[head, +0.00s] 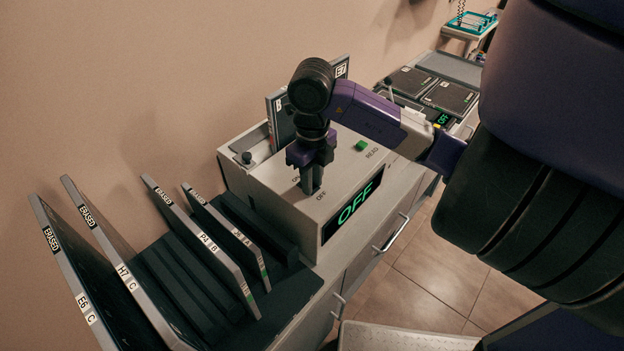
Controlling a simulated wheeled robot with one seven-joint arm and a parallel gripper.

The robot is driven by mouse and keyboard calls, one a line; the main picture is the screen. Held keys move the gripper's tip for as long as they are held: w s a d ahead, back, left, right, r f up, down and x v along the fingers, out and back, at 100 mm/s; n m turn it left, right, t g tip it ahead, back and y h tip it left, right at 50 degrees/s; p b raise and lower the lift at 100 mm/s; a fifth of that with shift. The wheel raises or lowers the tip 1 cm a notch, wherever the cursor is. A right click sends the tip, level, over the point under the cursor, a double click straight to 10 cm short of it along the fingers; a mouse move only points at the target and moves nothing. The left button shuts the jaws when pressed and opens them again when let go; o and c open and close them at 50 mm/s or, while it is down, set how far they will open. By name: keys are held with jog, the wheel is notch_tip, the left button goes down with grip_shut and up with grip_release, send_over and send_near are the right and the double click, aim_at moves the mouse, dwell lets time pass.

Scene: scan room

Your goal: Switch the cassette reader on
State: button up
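The cassette reader (250,181) is a pale grey box on the counter against the wall. Its front display (352,206) shows OFF in green. A cassette (342,71) marked E7 stands upright in its top at the back. A green button (361,145) labelled READ is on the top. My gripper (312,184) points down at the reader's top, at the ON and OFF labels. The fingers hide the switch there. The finger gap and any grip on the switch cannot be made out.
Several cassettes, some marked ERASED (88,217), stand tilted in a dark rack (283,311) at front left. Flat dark panels (449,97) lie on the counter behind my arm. A teal tray (472,21) is at the far back. Tiled floor (436,272) shows at right.

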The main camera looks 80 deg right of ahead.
grip_shut()
jog(key=shift+w+d+g+y, duration=0.25)
jog(key=shift+g+y, duration=0.25)
jog(key=shift+g, duration=0.4)
jog(key=shift+w+g+y, duration=0.25)
jog(key=shift+g+y, duration=0.45)
jog(key=shift+g, duration=0.4)
jog(key=shift+r, duration=0.1)
